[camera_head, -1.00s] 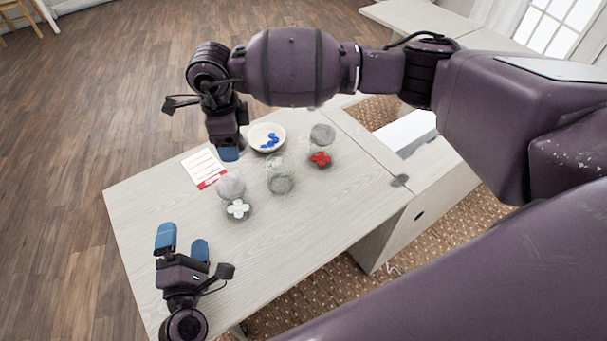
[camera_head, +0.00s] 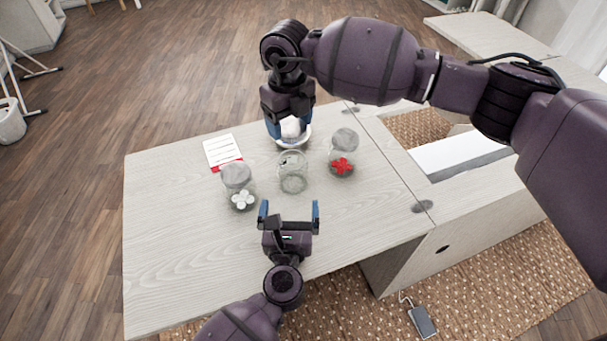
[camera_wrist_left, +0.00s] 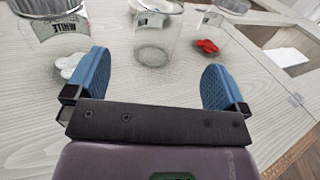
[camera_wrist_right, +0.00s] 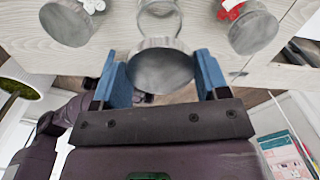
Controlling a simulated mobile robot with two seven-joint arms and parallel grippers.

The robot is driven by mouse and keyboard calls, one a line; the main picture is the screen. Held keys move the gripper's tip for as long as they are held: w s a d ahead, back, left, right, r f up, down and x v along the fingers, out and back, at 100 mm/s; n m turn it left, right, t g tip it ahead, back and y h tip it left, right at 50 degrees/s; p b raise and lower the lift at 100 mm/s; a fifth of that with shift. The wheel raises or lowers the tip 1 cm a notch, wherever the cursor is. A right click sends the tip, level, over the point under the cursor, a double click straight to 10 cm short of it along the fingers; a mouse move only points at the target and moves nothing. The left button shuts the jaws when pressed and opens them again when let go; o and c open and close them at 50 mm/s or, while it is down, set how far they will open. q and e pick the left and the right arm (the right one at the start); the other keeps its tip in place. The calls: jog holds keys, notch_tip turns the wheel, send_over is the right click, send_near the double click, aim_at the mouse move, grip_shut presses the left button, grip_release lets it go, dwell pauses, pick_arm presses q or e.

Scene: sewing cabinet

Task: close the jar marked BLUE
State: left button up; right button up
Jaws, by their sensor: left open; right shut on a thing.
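A clear glass jar (camera_head: 293,172) with an open top stands in the middle of the table; I see no buttons in it. It shows in the left wrist view (camera_wrist_left: 152,45), its label unreadable. My right gripper (camera_head: 289,128) is beyond it, above the bowl (camera_head: 302,141), shut on a round pale grey lid, seen in the right wrist view (camera_wrist_right: 160,68). The bowl's contents are hidden. My left gripper (camera_head: 290,212) is open and empty, on the near side of the jar, apart from it.
A lidded jar marked WHITE (camera_head: 237,178) with white buttons stands left of the open jar. A lidded jar (camera_head: 344,142) with red contents stands right. A red-and-white card (camera_head: 222,150) lies at back left. The table's front left is clear.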

jog(key=shift+a, duration=0.1)
pick_arm(q)
jog(key=shift+w+d, duration=0.2)
jog(key=shift+w, duration=2.8)
jog(key=shift+w+d, duration=0.2)
jog(key=shift+w, duration=2.8)
jog(key=shift+c, duration=0.2)
jog(key=c, duration=1.2)
pick_arm(e)
send_over(290, 148)
jog(key=s, duration=0.2)
jog(key=shift+s+f, duration=0.15)
jog(key=shift+f, duration=2.35)
jog(key=shift+f, duration=0.1)
jog(key=shift+f, duration=0.8)
jog(key=shift+f, duration=0.5)
